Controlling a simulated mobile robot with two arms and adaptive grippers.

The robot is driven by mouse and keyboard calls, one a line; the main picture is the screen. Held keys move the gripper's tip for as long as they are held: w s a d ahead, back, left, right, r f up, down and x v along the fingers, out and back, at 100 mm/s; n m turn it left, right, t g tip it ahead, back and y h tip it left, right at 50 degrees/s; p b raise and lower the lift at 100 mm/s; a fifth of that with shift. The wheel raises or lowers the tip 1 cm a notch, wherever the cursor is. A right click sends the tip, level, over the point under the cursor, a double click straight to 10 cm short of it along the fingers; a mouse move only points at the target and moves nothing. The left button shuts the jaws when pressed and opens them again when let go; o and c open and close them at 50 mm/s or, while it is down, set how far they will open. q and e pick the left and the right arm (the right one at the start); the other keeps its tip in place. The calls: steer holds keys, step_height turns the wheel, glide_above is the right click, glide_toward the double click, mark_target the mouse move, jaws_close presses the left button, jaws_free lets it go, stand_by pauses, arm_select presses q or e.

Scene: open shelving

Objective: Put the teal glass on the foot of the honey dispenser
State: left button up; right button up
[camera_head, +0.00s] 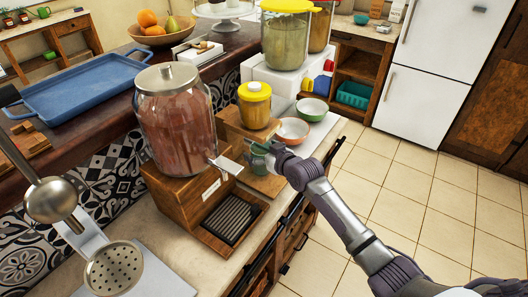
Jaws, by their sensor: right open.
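The honey dispenser is a yellow-lidded jar of amber content (254,112) on a wooden stand with a low wooden foot (264,186) reaching forward. A small teal glass (258,163) shows just above that foot, in front of the stand, partly hidden by my right gripper. My right gripper (262,153) comes in from the lower right and has its open fingers at the glass. The fingertips are small and partly hidden here, and I cannot tell whether the glass touches the foot. My left gripper is out of view.
A large drink dispenser (176,125) on a wooden stand with a drip tray (232,220) stands close left of my right gripper. Bowls (292,130) stand just beyond. The tiled floor (350,215) right of the counter is clear.

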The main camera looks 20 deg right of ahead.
steer(key=b+v, duration=0.1)
steer(key=v, duration=1.1)
steer(key=s+a+f+g+h, duration=0.1)
steer(key=s+a+f+g, duration=0.25)
steer(key=s+f, duration=0.6)
steer(key=s+d+f+m+g+h, duration=0.1)
steer(key=s+f+g, duration=0.15)
steer(key=s, duration=0.85)
steer(key=s+f+g+h, duration=0.15)
steer(key=s+g, duration=0.25)
steer(key=s, duration=0.8)
step_height(320, 180, down, 25)
steer(key=g, duration=0.1)
steer(key=s+d+f+g, duration=0.1)
steer(key=s+d+f, duration=0.2)
steer(key=s+f, duration=1.3)
steer(key=shift+s+f, duration=0.3)
steer(key=shift+s, duration=0.4)
